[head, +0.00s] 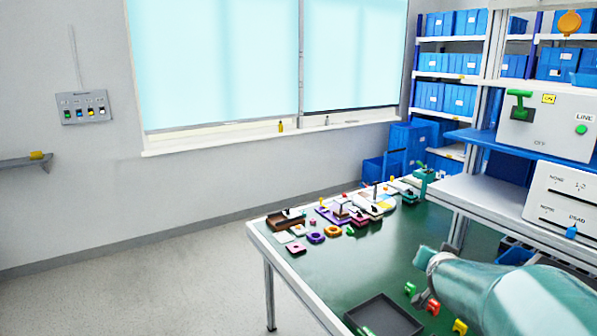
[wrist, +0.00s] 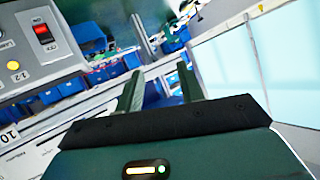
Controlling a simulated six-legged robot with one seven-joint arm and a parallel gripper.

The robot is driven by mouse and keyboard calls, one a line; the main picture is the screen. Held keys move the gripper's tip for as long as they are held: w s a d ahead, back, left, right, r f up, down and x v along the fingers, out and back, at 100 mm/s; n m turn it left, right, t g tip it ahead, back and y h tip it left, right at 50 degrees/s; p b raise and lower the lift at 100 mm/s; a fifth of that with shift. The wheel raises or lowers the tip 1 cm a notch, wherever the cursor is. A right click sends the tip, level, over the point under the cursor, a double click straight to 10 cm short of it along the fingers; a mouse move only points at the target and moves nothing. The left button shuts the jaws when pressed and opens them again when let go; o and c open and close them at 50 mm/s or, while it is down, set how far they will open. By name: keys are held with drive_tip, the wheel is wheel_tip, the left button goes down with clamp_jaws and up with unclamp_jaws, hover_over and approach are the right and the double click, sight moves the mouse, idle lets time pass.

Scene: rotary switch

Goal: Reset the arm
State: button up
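My gripper (wrist: 158,92) shows in the wrist view with its two dark green fingers apart and nothing seen between them. A white switch box (head: 548,125) with a green handle (head: 520,104) and a green round button (head: 581,129) stands at the right. Below it is a white panel (head: 562,203) with a blue knob (head: 571,232). The wrist view shows a panel with a red switch (wrist: 43,32) at upper left, apart from my fingers.
The green table (head: 335,262) bears several coloured blocks and trays at its far left part. A dark tray (head: 384,316) and small coloured pieces lie near my arm. A shelf with blue bins (head: 445,97) stands behind. A small switch panel (head: 84,107) hangs on the left wall. Floor at left is clear.

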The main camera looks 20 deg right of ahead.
drive_tip(key=a+n+y, duration=0.6)
drive_tip(key=a+y, duration=0.2)
drive_tip(key=a, duration=1.6)
drive_tip(key=s+a+f+n+g+y, duration=0.1)
drive_tip(key=s+a+n+g, duration=0.2)
drive_tip(key=s+a, duration=0.8)
drive_tip(key=a+n, duration=0.2)
drive_tip(key=a, duration=0.1)
drive_tip(key=shift+s+a+f+n+g, duration=0.2)
drive_tip(key=shift+s+n+g, duration=0.1)
drive_tip(key=shift+g, duration=0.1)
drive_tip(key=shift+d, duration=0.2)
